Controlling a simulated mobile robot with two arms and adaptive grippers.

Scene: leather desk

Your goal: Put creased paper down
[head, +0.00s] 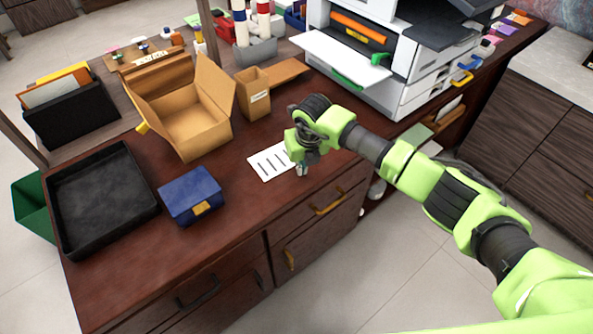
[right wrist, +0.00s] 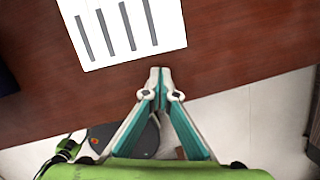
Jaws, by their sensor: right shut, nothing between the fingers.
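A white paper (head: 270,163) with several dark stripes lies on the brown desk in the head view, between the blue box and my right gripper. In the right wrist view the paper (right wrist: 126,28) lies flat on the desk, just beyond the fingertips. I cannot make out a crease in it. My right gripper (head: 302,170) is above the desk's front edge, beside the paper's right end. In the right wrist view the gripper (right wrist: 160,72) has its tips together, with nothing between them and apart from the paper. My left gripper is not in view.
A blue box (head: 190,194) and a black tray (head: 73,233) stand left of the paper. An open cardboard box (head: 190,122) and a small carton (head: 254,100) stand behind it. A white printer (head: 412,66) stands at the back right. Bare desk lies in front of the blue box.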

